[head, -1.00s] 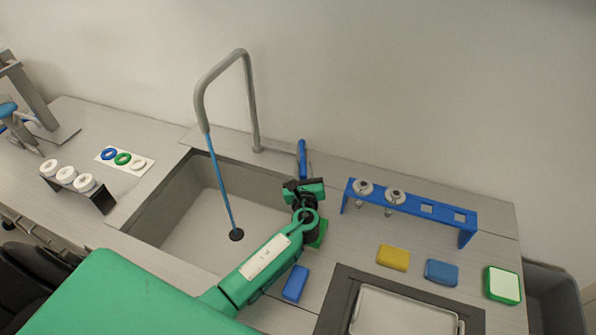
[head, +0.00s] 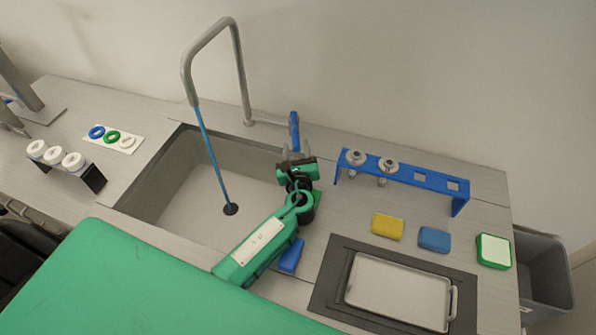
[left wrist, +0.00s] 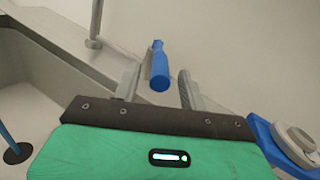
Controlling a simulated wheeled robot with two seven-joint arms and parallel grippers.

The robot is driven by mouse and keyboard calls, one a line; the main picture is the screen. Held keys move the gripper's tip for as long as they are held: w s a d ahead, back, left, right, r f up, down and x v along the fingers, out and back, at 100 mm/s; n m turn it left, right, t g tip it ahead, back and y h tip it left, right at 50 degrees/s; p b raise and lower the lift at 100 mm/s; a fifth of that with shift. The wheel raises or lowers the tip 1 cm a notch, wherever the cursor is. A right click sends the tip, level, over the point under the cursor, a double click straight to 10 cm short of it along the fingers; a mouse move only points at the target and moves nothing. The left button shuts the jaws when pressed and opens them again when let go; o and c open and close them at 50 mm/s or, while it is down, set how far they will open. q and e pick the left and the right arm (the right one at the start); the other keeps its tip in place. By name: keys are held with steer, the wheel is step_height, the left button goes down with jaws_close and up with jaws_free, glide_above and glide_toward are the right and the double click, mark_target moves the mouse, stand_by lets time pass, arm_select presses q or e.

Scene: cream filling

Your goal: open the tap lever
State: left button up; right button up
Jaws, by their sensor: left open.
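The tap lever (head: 294,130) is a blue upright handle behind the sink's right side; it also shows in the left wrist view (left wrist: 158,68). The grey tap (head: 240,75) stands to its left, and a thin blue stream runs from its spout to the drain. My left gripper (head: 295,154) is open just in front of the lever. In the left wrist view its two grey fingers (left wrist: 159,88) stand to either side of the lever, with gaps on both sides. I cannot tell whether the lever is fully between the fingertips. My right gripper is not in view.
A blue rack (head: 410,177) holding metal nozzles stands close to the right of my left gripper. Yellow (head: 387,226) and blue (head: 434,239) sponges and a metal tray (head: 398,291) lie nearer. The sink basin (head: 185,185) is open on the left.

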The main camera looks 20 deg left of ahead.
arm_select(q)
steer(key=b+v, duration=0.2)
steer(key=v, duration=0.8)
steer(key=shift+s+d, duration=0.2)
steer(key=shift+s, duration=0.15)
steer(key=shift+c, duration=0.4)
